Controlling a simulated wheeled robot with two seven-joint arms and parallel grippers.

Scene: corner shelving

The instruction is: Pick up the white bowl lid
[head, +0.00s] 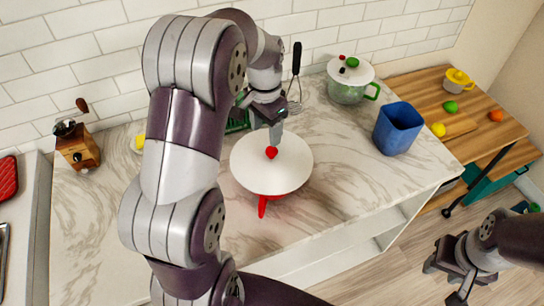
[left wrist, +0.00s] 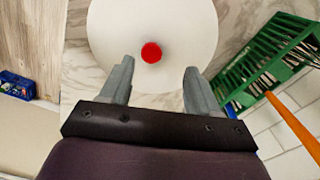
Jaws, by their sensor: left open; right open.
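My left gripper (head: 276,138) is open just above the knob. In the left wrist view the lid (left wrist: 120,25) is beyond the fingertips, and the knob (left wrist: 151,52) lies between and slightly ahead of the open left fingers (left wrist: 158,72). My right gripper (head: 446,283) is open and empty over the floor at lower right.
A green-handled pot (head: 348,93) with a white lid stands behind, next to a whisk (head: 296,75). A blue container (head: 397,128) is to the right. A green rack (left wrist: 265,58) stands near the wall. A wooden grinder (head: 78,148) is at left. The front right counter is clear.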

